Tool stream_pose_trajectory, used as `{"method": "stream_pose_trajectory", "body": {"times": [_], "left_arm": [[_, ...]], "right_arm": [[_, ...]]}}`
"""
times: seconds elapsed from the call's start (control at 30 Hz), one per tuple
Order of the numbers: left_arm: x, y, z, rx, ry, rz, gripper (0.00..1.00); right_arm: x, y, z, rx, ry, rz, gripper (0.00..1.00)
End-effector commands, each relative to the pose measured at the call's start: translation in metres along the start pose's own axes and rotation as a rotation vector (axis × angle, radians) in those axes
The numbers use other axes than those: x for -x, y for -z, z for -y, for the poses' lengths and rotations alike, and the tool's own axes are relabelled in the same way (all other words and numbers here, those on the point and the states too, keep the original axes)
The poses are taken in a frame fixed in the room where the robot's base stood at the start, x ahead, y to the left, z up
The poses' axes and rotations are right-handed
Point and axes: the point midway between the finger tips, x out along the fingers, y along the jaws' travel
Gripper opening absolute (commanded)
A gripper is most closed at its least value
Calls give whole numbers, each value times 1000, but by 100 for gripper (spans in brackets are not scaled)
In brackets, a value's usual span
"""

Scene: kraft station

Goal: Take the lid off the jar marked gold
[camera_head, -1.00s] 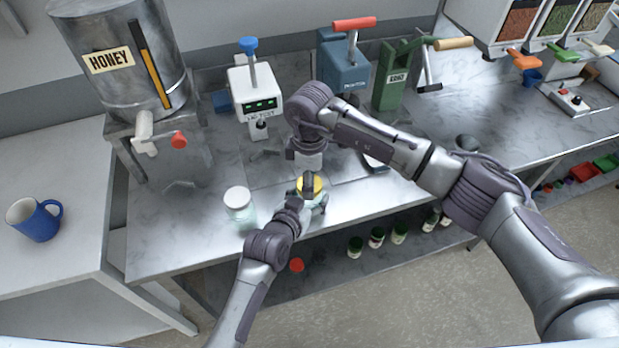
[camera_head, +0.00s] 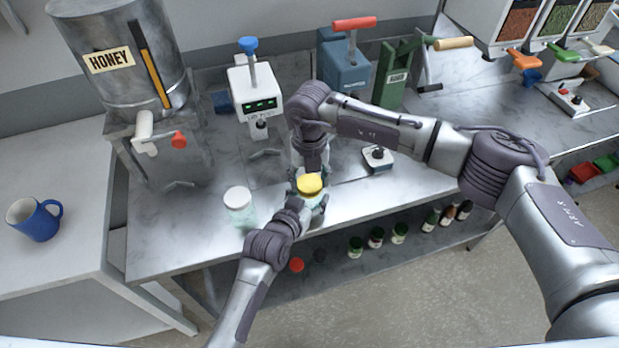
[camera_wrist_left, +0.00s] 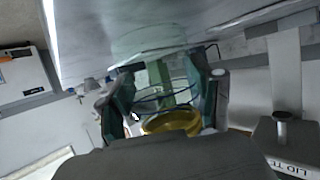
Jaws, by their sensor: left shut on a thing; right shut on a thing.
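The jar with the gold lid (camera_head: 310,184) stands near the front edge of the steel bench. Its glass body is mostly hidden in the head view, but shows between the left fingers in the left wrist view (camera_wrist_left: 166,88). My left gripper (camera_head: 312,206) comes from the front left and is shut on the glass jar. My right gripper (camera_head: 309,177) reaches down from above and behind and is shut on the gold lid. The lid is at the jar's mouth; I cannot see whether any gap lies between them. No marking on the jar is readable.
A white-lidded jar (camera_head: 239,205) stands just left on the bench. Behind are a honey tank (camera_head: 125,65), a white labelling machine (camera_head: 256,95), a blue press (camera_head: 343,70) and a green press (camera_head: 394,75). A small scale-like device (camera_head: 378,160) lies right.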

Motion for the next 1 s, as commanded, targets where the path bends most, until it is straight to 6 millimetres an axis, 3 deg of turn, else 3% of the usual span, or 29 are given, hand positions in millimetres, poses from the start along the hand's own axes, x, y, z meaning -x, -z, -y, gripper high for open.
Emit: {"method": "stream_pose_trajectory", "body": {"times": [1.0], "left_arm": [[0, -1, 0, 0, -1, 1, 0]], "right_arm": [[2, 0, 1, 2403, 4, 0, 18]]}}
